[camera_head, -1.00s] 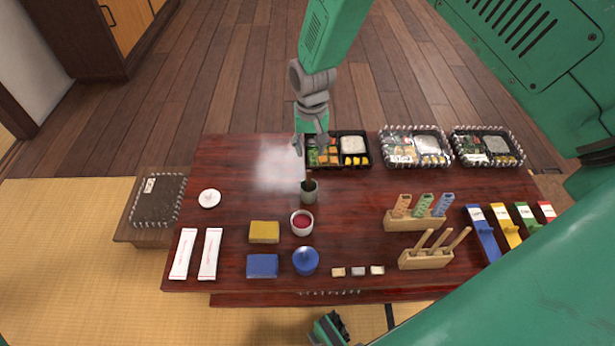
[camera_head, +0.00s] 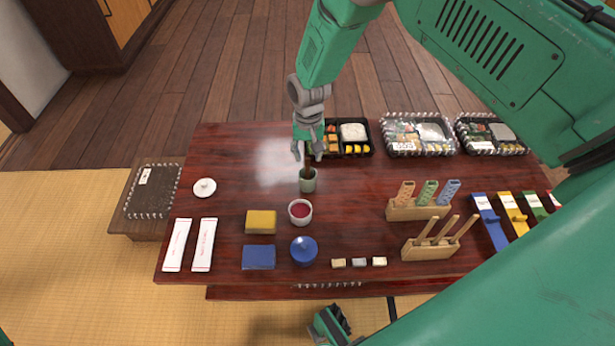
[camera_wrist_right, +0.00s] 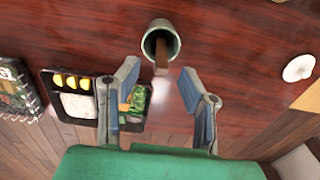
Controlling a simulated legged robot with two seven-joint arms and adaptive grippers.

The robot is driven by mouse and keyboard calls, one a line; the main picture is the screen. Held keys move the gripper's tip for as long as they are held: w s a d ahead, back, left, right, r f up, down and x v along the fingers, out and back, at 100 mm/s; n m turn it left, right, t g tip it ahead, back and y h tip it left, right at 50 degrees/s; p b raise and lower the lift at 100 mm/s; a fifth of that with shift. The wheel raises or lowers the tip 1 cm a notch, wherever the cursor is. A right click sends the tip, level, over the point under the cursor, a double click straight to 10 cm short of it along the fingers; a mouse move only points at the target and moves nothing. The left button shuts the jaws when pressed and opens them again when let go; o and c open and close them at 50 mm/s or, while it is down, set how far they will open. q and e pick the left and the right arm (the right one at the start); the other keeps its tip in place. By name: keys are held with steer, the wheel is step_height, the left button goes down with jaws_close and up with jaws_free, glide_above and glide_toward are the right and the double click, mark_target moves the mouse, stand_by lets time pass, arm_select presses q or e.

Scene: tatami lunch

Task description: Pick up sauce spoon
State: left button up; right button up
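The sauce spoon (camera_head: 308,172) shows as a brown handle standing in a small grey-green cup (camera_head: 308,184) near the middle of the table. In the right wrist view the spoon handle (camera_wrist_right: 161,62) leans out of the round cup (camera_wrist_right: 151,34) toward my fingers. My right gripper (camera_head: 307,157) is just above the cup. In the wrist view its two fingers (camera_wrist_right: 159,67) are spread on either side of the handle, with gaps, and hold nothing. The spoon's lower end is hidden in the cup.
A white bowl of red sauce (camera_head: 300,214) stands just in front of the cup. A bento tray (camera_head: 362,153) lies behind and to the right, close to my gripper. A yellow block (camera_head: 261,222) and blue lidded pot (camera_head: 303,250) are nearer.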

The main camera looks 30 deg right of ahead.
step_height(320, 180, down, 2)
steer(key=shift+f, duration=0.2)
arm_select(q)
steer(key=shift+f, duration=0.5)
arm_select(e)
steer(key=shift+a+r, duration=0.1)
steer(key=shift+r, duration=0.05)
jaws_close()
arm_select(q)
steer(key=shift+a, duration=0.1)
